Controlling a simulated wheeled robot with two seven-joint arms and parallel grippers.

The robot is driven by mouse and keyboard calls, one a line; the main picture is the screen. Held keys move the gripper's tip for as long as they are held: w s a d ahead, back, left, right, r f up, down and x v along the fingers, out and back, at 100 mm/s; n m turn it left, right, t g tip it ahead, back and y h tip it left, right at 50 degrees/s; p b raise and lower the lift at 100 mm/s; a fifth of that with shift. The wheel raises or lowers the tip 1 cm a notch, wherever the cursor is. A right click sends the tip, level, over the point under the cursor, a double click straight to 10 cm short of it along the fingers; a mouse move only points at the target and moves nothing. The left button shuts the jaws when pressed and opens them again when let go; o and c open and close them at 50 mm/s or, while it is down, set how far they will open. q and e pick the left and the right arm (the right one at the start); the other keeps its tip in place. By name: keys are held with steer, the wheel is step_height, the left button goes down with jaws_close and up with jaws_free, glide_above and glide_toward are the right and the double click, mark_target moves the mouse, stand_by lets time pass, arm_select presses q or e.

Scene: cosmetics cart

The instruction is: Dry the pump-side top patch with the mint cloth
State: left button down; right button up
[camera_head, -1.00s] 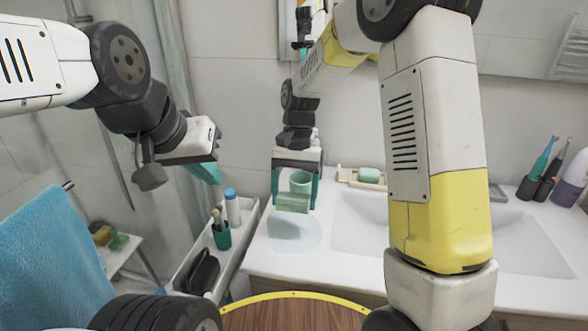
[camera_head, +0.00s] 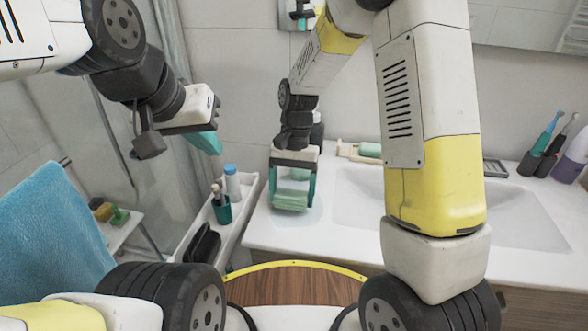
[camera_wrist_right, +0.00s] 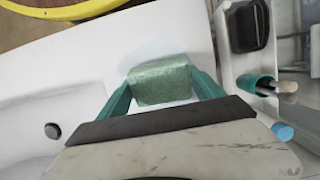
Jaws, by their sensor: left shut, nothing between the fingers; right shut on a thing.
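The mint cloth (camera_head: 290,201) is a green pad gripped between the teal fingers of my right gripper (camera_head: 291,197). The cloth also shows in the right wrist view (camera_wrist_right: 160,83). It is over the pale grey-blue patch (camera_head: 313,215) on the white vanity top, left of the basin, and covers part of it. The patch shows beyond the cloth in the right wrist view (camera_wrist_right: 150,50). I cannot tell whether the cloth touches the top. My left gripper (camera_head: 207,142) is shut and empty, raised at the left, away from the patch.
The basin (camera_head: 360,215) is right of the patch. A soap dish (camera_head: 349,152) with green soap stands behind. Left of the vanity, a narrow white cart (camera_head: 247,192) holds a teal cup (camera_head: 221,209), a blue-capped bottle (camera_head: 232,183) and a black item (camera_head: 204,246).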

steer(key=shift+s+a, duration=0.25)
steer(key=shift+s, duration=1.05)
steer(key=shift+s+a, duration=0.25)
steer(key=shift+s, duration=1.05)
steer(key=shift+f, duration=0.35)
steer(key=shift+w, duration=0.1)
steer(key=shift+w+d+r, duration=0.1)
steer(key=shift+w+d, duration=0.15)
steer(key=shift+w, duration=0.85)
steer(key=shift+w+d, duration=0.2)
steer(key=shift+w, duration=0.85)
